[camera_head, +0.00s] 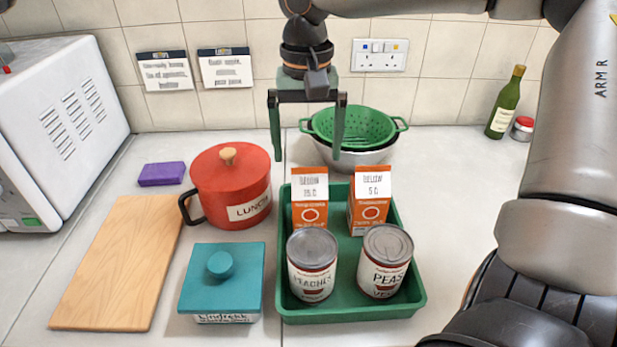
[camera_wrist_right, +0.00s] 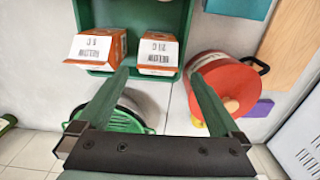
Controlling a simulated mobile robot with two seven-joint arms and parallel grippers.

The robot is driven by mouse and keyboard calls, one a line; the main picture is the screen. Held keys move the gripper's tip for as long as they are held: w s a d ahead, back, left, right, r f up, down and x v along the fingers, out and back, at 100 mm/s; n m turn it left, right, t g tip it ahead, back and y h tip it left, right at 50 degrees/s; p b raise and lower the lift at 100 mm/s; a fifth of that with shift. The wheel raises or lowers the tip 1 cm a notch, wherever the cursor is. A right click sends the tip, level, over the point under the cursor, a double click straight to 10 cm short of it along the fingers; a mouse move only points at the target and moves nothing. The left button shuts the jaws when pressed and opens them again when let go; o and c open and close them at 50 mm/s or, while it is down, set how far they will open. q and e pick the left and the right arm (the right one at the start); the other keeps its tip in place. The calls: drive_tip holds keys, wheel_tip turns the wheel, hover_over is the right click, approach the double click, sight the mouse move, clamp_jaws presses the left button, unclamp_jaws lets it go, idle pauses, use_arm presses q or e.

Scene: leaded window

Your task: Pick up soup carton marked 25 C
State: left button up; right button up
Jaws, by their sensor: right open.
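Two orange-and-white soup cartons stand side by side at the back of a green tray (camera_head: 405,292). The left carton (camera_head: 309,214) has a small two-digit label that seems to read 25 C; the right carton (camera_head: 370,210) reads 5 C. In the right wrist view the two-digit carton (camera_wrist_right: 157,55) is at the centre, upside down, and the 5 C carton (camera_wrist_right: 97,48) is left of it. My right gripper (camera_head: 306,155) points down, open and empty, above and behind the two-digit carton. Its fingers (camera_wrist_right: 160,74) spread either side of that carton in the wrist view, apart from it.
A peaches can (camera_head: 312,267) and a peas can (camera_head: 385,263) stand at the tray's front. A red pot (camera_head: 230,185) is close left, with a teal box (camera_head: 222,280) before it. A green colander (camera_head: 352,128) sits behind. Counter right of the tray is partly clear.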

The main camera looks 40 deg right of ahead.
sight(309, 171)
drive_tip(key=f, duration=0.5)
drive_tip(key=shift+d+f, duration=0.2)
drive_tip(key=shift+f, duration=0.15)
drive_tip(key=shift+c, duration=0.2)
clamp_jaws()
drive_tip(key=shift+r, duration=0.1)
idle(0.4)
